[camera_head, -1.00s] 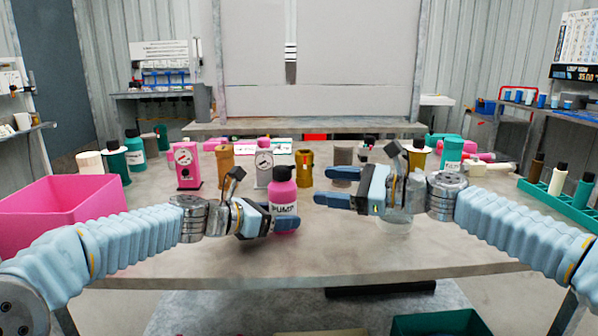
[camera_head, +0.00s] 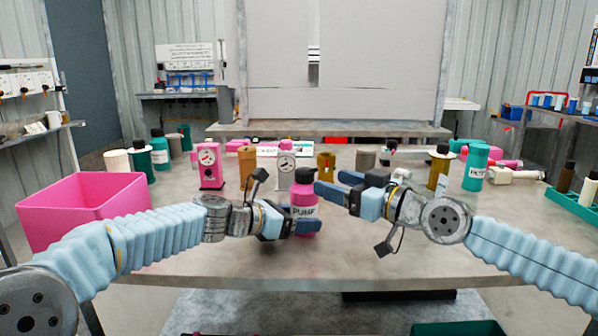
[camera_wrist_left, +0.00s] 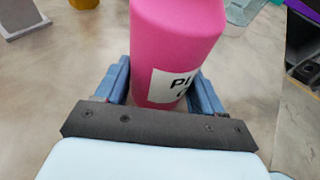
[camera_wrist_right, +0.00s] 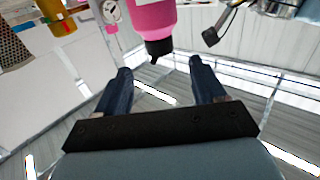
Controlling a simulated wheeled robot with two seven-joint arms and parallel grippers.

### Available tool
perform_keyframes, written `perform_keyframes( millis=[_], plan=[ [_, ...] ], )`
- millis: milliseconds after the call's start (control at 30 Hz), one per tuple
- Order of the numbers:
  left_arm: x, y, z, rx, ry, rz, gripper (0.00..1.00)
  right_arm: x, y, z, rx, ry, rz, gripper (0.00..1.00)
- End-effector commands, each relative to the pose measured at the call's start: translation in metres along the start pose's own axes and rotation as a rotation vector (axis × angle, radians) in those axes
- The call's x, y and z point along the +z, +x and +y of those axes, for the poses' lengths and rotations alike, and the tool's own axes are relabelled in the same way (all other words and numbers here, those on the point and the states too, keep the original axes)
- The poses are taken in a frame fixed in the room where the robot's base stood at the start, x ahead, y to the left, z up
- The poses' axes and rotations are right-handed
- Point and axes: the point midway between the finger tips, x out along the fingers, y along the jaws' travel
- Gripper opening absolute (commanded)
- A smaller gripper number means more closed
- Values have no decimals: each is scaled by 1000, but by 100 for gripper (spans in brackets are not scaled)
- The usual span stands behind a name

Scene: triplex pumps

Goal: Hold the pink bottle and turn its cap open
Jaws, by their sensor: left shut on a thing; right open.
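The pink bottle (camera_head: 304,212) with a white label stands upright in the head view, near the table's middle front. Its black cap (camera_head: 304,176) is on top. My left gripper (camera_head: 303,227) is shut around the bottle's lower body; the left wrist view shows the pink body (camera_wrist_left: 178,40) between its fingers. My right gripper (camera_head: 328,186) is open and empty, just right of the cap. In the right wrist view the cap (camera_wrist_right: 158,48) appears upside down, lined up between the two fingers and a little beyond their tips.
A pink bin (camera_head: 85,207) stands at the left. Pink pumps (camera_head: 209,166), a white-dialled pump (camera_head: 285,163) and brown bottles stand behind the pink bottle. A teal bottle (camera_head: 475,168) and a green rack (camera_head: 575,203) are at the right. The table's front is clear.

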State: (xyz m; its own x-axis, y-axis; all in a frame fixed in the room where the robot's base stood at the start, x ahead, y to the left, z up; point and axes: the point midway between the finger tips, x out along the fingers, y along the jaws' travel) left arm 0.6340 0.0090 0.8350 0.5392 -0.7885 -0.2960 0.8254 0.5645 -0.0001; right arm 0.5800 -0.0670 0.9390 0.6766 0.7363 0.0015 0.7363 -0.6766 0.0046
Motion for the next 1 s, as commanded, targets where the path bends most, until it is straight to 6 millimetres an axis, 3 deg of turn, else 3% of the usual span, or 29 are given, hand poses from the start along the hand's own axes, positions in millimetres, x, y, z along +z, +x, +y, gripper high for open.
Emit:
perform_keyframes(
  millis=[500,700,1000],
  plan=[
    [1,0,0,0,0,-1,51,-1,89,-1,-2,3,1,70],
    [1,0,0,0,0,-1,51,0,104,0,0,3,-1,70],
    [1,0,0,0,0,-1,51,0,106,0,0,4,-1,70]
  ],
)
